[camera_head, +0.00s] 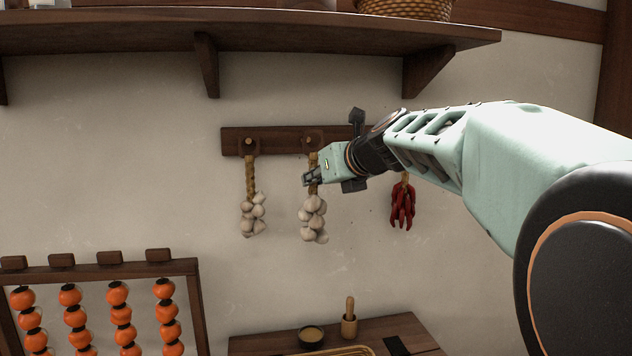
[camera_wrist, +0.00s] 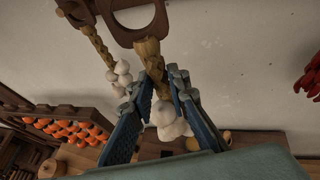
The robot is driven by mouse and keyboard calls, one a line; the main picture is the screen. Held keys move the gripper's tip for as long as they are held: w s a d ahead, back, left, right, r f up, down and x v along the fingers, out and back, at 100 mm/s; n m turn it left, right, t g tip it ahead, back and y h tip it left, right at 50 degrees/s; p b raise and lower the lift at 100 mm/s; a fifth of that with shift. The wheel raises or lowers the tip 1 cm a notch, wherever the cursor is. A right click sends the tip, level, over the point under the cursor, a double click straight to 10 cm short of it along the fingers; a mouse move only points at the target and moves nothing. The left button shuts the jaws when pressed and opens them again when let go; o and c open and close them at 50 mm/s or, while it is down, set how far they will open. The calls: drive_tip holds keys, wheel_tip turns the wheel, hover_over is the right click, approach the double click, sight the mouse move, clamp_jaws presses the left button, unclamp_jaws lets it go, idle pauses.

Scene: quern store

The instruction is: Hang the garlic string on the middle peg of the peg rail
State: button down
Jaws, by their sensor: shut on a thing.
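The garlic string (camera_head: 314,218) hangs upright, pale bulbs below a tan braid, at the second visible peg (camera_head: 308,142) of the dark peg rail (camera_head: 278,136). My gripper (camera_head: 311,179) is shut on its braid, just above the bulbs. In the wrist view the braid (camera_wrist: 150,52) runs up from between my fingers (camera_wrist: 166,90) to a brown looped piece (camera_wrist: 154,30), with bulbs (camera_wrist: 167,115) below. The braid's top reaches the peg in the head view, but I cannot tell whether the loop is around it. My arm hides the rail's right part.
Another garlic string (camera_head: 252,215) hangs close at left, and red chillies (camera_head: 403,206) hang at right. A shelf (camera_head: 300,36) with brackets is above. Below are a small table (camera_head: 245,343) with a bowl and a rack of orange fruit (camera_head: 120,270).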

drive_tip(key=w+a+f, duration=0.1)
drive_tip(key=w+a, duration=0.1)
drive_tip(key=w, duration=0.7)
drive_tip(key=shift+w+f+p, duration=0.15)
drive_tip(key=shift+p, duration=0.2)
idle(0.5)
idle(0.6)
drive_tip(key=c, duration=1.8)
unclamp_jaws()
drive_tip(key=shift+o, duration=0.2)
